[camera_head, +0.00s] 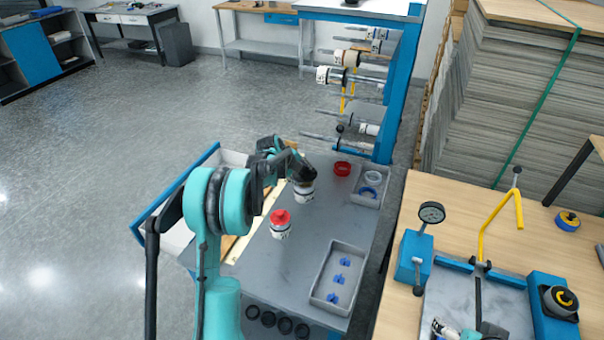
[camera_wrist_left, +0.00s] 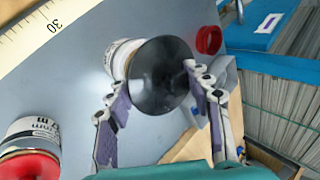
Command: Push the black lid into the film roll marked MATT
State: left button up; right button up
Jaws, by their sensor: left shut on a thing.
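The black lid (camera_wrist_left: 160,76) is a round disc between the fingers of my left gripper (camera_wrist_left: 150,88) in the left wrist view. The gripper is shut on it. A white film roll (camera_wrist_left: 117,58) stands right behind the lid and is partly hidden by it. In the head view my left gripper (camera_head: 296,170) holds the dark lid (camera_head: 305,173) at the top of this upright roll (camera_head: 303,192). I cannot tell whether the lid is inside the core, and no MATT marking is readable. My right gripper seems to show only as a cut-off part at the bottom edge.
A second roll (camera_head: 280,230) with a red lid stands nearer me. A red ring (camera_head: 342,168) lies behind. A grey tray (camera_head: 317,292) with blue pieces is at the front right. A roll rack (camera_head: 395,90) rises at the back. The table's middle right is clear.

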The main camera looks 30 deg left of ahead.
pick_arm(q)
jog(key=shift+f+b, duration=0.45)
jog(key=shift+f, duration=0.35)
jog(key=shift+s+f, duration=0.15)
jog(key=shift+f, duration=0.1)
jog(key=shift+s+d+f+b, duration=0.1)
jog(key=shift+f+b, duration=0.25)
jog(key=shift+b, duration=0.1)
grip_shut()
jog(key=shift+s+f, duration=0.1)
jog(key=shift+f, duration=0.25)
jog(key=shift+f+b, duration=0.25)
jog(key=shift+b, duration=0.1)
